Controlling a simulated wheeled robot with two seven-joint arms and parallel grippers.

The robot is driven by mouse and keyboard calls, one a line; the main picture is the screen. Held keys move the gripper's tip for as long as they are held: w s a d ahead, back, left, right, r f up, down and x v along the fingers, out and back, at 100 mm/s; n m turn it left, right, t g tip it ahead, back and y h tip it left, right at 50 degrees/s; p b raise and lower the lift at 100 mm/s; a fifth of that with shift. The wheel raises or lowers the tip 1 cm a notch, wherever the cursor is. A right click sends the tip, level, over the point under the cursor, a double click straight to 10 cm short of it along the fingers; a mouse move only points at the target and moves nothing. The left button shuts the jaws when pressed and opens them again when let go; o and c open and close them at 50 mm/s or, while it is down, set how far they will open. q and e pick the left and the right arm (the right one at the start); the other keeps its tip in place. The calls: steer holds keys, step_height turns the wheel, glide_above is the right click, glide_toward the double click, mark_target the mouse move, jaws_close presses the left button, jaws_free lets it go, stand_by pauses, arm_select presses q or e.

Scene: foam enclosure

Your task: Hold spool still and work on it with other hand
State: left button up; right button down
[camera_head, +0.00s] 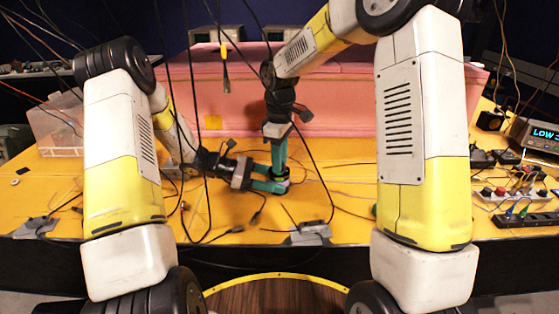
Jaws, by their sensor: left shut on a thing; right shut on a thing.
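The spool (285,182) is small and mostly hidden between the grippers near the middle of the yellow table; only a pinkish-purple bit of it shows. My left gripper (278,179) comes in level from the left, its teal fingers shut on the spool at its side. My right gripper (279,169) points straight down from above, its teal fingers shut at the top of the spool. The two grippers' fingertips are very close together. What exactly lies between the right fingertips is too small to tell.
A pink foam wall (350,105) stands behind the grippers. Black cables hang in front and lie across the yellow table (340,190). A clear bin (55,128) is at the left. A power strip (525,219) and a lit display (543,134) are at the right.

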steer(key=m, duration=0.5)
steer(key=shift+m, duration=0.4)
stand_by(0.4)
steer(key=c, duration=1.1)
jaws_free()
steer(key=shift+o, duration=0.2)
step_height(320, 180, up, 12)
arm_select(q)
steer(key=o, duration=1.1)
steer(key=shift+c, duration=0.2)
